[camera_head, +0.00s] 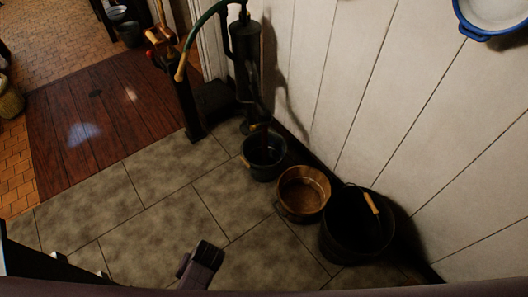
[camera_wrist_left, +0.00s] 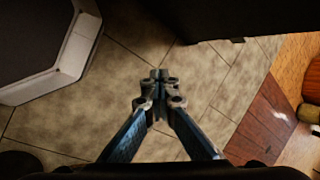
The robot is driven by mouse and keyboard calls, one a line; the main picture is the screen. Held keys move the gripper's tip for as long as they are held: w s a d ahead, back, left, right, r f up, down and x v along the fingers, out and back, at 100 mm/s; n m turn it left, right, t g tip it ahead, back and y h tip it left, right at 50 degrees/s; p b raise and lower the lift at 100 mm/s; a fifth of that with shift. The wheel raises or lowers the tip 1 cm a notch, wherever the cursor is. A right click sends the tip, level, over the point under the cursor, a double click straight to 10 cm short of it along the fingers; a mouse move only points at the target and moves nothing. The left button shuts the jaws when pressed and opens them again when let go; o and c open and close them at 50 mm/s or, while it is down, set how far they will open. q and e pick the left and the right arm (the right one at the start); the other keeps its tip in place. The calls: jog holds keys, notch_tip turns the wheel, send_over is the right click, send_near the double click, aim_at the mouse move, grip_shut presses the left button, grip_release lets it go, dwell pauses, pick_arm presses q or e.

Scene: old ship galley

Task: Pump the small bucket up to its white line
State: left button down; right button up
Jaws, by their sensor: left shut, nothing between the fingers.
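The pump (camera_head: 246,60) stands upright against the white wall. Its long curved green handle (camera_head: 200,30) reaches out to the left and ends in a tan grip. A small dark bucket (camera_head: 263,170) stands on the tiles under the pump's lower end. Its inside is dark, so I cannot tell the water level, and no white line shows. My left gripper (camera_wrist_left: 159,77) is shut and empty in the left wrist view, over bare floor tiles; neither pump nor bucket shows there. My right gripper is not identifiable in these frames.
A brown round tub (camera_head: 302,212) and a large black bucket (camera_head: 350,250) with a wooden bail grip stand in a row right of the small bucket, along the wall. A dark post (camera_head: 190,105) stands left of the pump. Tiles (camera_head: 150,190) in front are clear. A blue-rimmed basin (camera_head: 492,14) hangs upper right.

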pick_arm(q)
notch_tip(320, 180, up, 12)
jog(key=s+a+g+y+p, duration=0.2)
jog(key=y+p, duration=0.2)
jog(key=p, duration=0.3)
jog(key=shift+a+m+g+p, duration=0.3)
jog(key=shift+a+g, duration=0.1)
jog(key=shift+r, duration=0.15)
jog(key=shift+s+a+r+p, duration=0.1)
jog(key=shift+r+p, duration=0.05)
jog(key=shift+p, duration=0.2)
jog(key=c, duration=2.7)
grip_release()
jog(key=shift+c, duration=0.2)
jog(key=o, duration=1.4)
